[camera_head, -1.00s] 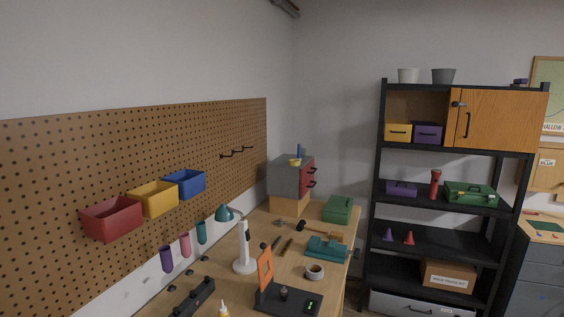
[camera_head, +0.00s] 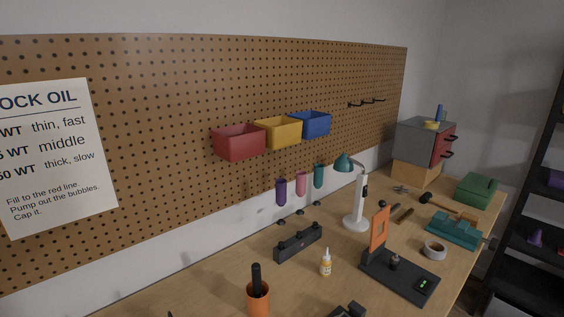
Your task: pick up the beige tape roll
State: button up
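A beige tape roll (camera_head: 434,250) lies flat on the wooden workbench (camera_head: 330,297), toward the right side of the head view. It is a small pale ring with a dark centre. It sits between the teal vise (camera_head: 454,231) behind it and the black stand base (camera_head: 402,277) in front of it. My gripper is not in the picture.
An orange upright plate (camera_head: 379,230), a white lamp (camera_head: 358,205), a glue bottle (camera_head: 326,263) and a black rack (camera_head: 298,242) stand on the bench. Red, yellow and blue bins hang on the pegboard (camera_head: 180,110). A dark shelf (camera_head: 530,220) stands at right.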

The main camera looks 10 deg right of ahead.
aim_at(429, 125)
jog(key=i+l, duration=0.15)
jog(key=l, duration=0.2)
jog(key=i+l+u, duration=0.15)
jog(key=l, duration=0.25)
jog(key=i+l, duration=0.2)
jog(key=l, duration=0.2)
jog(key=i+l+u, duration=0.1)
jog(key=l, duration=0.25)
jog(key=i+l+u, duration=0.1)
jog(key=l, duration=0.3)
jog(key=i+l, duration=0.15)
jog(key=l, duration=0.3)
jog(key=i+j+u, duration=0.05)
